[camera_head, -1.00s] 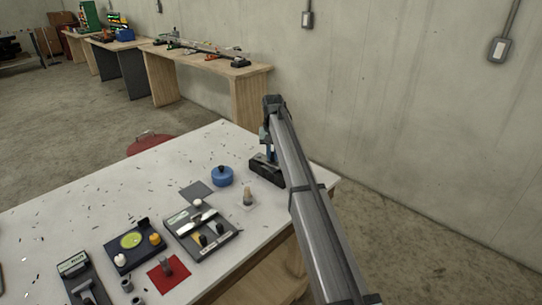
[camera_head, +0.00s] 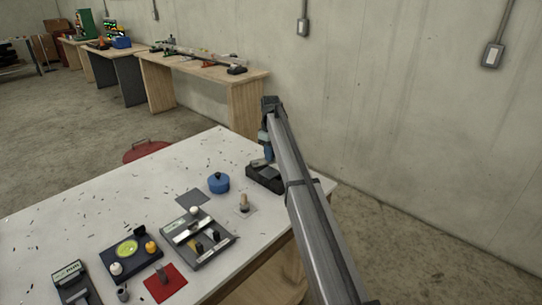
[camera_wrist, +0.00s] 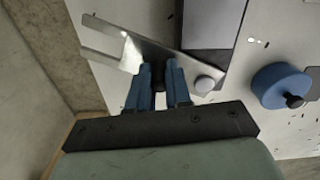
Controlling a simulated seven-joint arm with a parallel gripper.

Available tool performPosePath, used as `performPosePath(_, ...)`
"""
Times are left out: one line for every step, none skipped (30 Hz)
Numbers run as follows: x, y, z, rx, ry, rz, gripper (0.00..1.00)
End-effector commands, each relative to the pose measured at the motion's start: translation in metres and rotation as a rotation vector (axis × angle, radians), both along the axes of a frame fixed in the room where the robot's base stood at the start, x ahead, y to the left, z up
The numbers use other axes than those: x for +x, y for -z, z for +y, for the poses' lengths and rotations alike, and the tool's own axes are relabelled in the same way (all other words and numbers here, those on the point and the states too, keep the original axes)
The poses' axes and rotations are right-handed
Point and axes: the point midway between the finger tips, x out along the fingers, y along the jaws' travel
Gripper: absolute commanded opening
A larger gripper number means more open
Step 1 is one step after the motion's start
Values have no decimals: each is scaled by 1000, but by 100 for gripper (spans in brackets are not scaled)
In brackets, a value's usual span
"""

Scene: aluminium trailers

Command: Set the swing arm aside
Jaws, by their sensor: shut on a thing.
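My gripper (camera_head: 266,152) is over the far right corner of the white table, at a dark open box. In the wrist view my blue fingers (camera_wrist: 158,80) are shut on the swing arm (camera_wrist: 128,52), a flat metal bar with a forked end at upper left and a pale round knob near its right end. A dark part shows between the fingertips. The bar lies slantwise beside and partly across the edge of the dark box (camera_wrist: 215,35). I cannot tell whether it touches the box. In the head view the bar is mostly hidden by my arm.
A blue lidded pot (camera_head: 218,184) stands left of the box. A wooden peg (camera_head: 244,201), a dark square mat (camera_head: 191,197), a red mat (camera_head: 165,284) and several grey fixtures are nearer. A concrete wall is at right. The table's left part (camera_head: 60,215) is mostly clear.

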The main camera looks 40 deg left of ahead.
Motion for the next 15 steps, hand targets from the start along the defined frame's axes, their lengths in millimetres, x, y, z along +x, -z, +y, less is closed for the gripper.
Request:
performPosePath(2, -1, 3, 0, -35, -1, 0)
performPosePath(3, -1, 5, 0, -57, -1, 0)
performPosePath(3, -1, 6, 1, -83, -2, 0)
performPosePath(4, -1, 7, 1, -102, -2, 0)
performPosePath(4, -1, 8, 1, -121, -2, 0)
performPosePath(4, -1, 10, 1, -142, -2, 0)
performPosePath(5, -1, 10, 1, -158, -2, 0)
performPosePath(5, -1, 11, 1, -172, -2, 0)
performPosePath(5, -1, 12, 1, -190, -2, 0)
performPosePath(5, -1, 13, 1, -201, -2, 0)
performPosePath(5, -1, 13, 1, -213, -2, 0)
performPosePath(6, -1, 14, 1, -224, -2, 0)
performPosePath(6, -1, 15, 1, -233, -2, 0)
performPosePath(6, -1, 15, 1, -241, -2, 0)
performPosePath(6, -1, 15, 1, -249, -2, 0)
